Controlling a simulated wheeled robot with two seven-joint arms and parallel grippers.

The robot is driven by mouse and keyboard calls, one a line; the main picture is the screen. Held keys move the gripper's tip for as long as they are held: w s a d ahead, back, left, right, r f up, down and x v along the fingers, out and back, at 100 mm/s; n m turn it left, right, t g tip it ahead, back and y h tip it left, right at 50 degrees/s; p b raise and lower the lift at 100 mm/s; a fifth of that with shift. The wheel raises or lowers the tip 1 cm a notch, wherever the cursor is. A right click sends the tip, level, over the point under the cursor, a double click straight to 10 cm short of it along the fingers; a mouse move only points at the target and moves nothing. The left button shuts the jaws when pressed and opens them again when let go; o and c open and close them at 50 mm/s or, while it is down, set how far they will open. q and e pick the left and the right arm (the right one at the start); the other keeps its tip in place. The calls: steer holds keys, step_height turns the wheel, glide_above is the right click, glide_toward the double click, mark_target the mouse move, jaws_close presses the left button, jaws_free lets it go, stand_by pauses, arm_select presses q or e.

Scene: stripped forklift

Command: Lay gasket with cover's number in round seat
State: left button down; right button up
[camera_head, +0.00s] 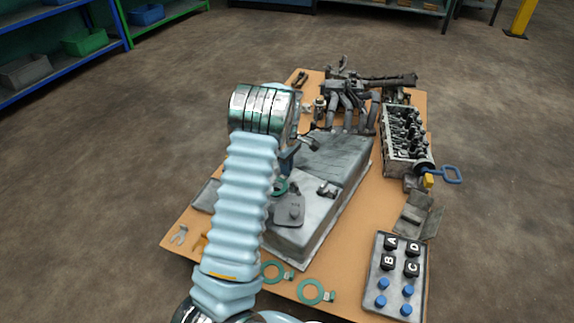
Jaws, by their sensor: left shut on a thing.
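My left arm crosses the middle of the view and hides part of the bench. My left gripper (284,174) shows just right of the arm, over the left side of the large grey metal housing (338,158). It is shut on a green gasket (280,188), of which only a small part shows. A dark grey plate (289,211) is on the housing just below it. Two green ring gaskets with small tags, one (273,272) beside my arm and one (311,291) to its right, lie at the bench's front edge. No number is readable, and I cannot make out the round seat.
The brown bench (345,275) holds a cylinder head (406,140) at right, machine parts (350,95) at the back, and a grey tray (375,303) with lettered black blocks and blue pegs at front right. Pliers (180,234) lie at left. Shelves stand beyond open floor.

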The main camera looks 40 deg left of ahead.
arm_select(q)
steer(key=shift+f+b, duration=0.3)
steer(key=shift+f, duration=0.35)
steer(key=shift+p, duration=0.65)
stand_by(0.5)
steer(key=shift+f, duration=0.25)
steer(key=shift+f, duration=0.35)
stand_by(1.0)
steer(key=c, duration=1.1)
jaws_free()
